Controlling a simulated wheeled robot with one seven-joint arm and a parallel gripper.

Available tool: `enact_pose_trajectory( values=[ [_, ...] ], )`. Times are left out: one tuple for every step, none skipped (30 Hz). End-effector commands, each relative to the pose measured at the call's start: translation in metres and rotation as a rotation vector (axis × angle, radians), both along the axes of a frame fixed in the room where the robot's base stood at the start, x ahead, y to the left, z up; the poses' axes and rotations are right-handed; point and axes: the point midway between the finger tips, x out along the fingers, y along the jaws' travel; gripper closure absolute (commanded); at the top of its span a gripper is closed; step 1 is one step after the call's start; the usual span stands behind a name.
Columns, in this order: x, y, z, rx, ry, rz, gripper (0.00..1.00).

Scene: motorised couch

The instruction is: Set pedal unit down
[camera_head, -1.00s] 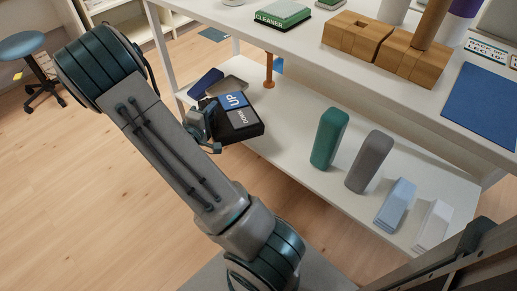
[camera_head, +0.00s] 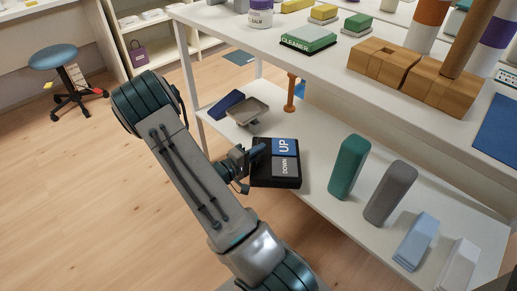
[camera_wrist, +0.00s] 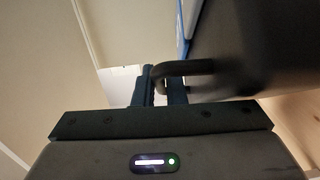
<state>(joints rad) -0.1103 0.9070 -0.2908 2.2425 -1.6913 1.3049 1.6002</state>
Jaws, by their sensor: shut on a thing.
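The pedal unit (camera_head: 275,173) is a black block with a blue UP pad and a dark DOWN pad on its upper face. In the head view it is at the lower shelf's left part, beside my gripper (camera_head: 243,166). My gripper is shut on the pedal unit's dark loop handle, which shows between the fingers in the wrist view (camera_wrist: 180,73). The unit's dark body fills the upper right of the wrist view. Its underside is hidden in the head view, so I cannot tell whether it touches the shelf.
The lower shelf (camera_head: 318,212) holds a green block (camera_head: 349,167), a grey block (camera_head: 390,193) and pale blocks to the right. A blue item (camera_head: 226,105) and a grey tray (camera_head: 248,111) lie behind. The upper table (camera_head: 330,62) overhangs the shelf.

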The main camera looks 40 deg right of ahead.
Motion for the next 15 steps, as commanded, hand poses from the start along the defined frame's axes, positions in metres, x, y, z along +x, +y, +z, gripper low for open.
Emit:
enact_pose_trajectory(
  values=[
    [0.000,-0.001,-0.001,-0.007,0.000,-0.001,1.00],
    [0.000,-0.001,-0.004,-0.007,0.000,-0.001,1.00],
    [0.000,-0.001,-0.008,-0.007,0.000,-0.001,1.00],
    [0.000,-0.001,-0.012,-0.007,0.000,-0.001,1.00],
    [0.000,-0.001,-0.016,-0.007,0.001,-0.001,1.00],
    [0.000,-0.001,-0.021,-0.007,0.002,-0.001,1.00],
    [0.000,-0.001,-0.025,-0.007,0.002,-0.002,1.00],
    [0.000,-0.001,-0.029,-0.007,0.002,-0.002,1.00],
    [0.000,-0.001,-0.032,-0.007,0.001,-0.002,1.00],
    [0.000,-0.001,-0.034,-0.007,0.000,-0.002,1.00],
    [0.000,-0.001,-0.034,-0.007,0.000,-0.002,1.00],
    [0.000,-0.001,-0.035,-0.007,-0.001,-0.002,1.00],
    [0.000,-0.001,-0.034,-0.006,-0.001,-0.002,1.00],
    [0.000,-0.001,-0.034,-0.006,-0.001,-0.002,1.00],
    [0.000,-0.001,-0.034,-0.005,-0.001,-0.002,1.00]
  ],
)
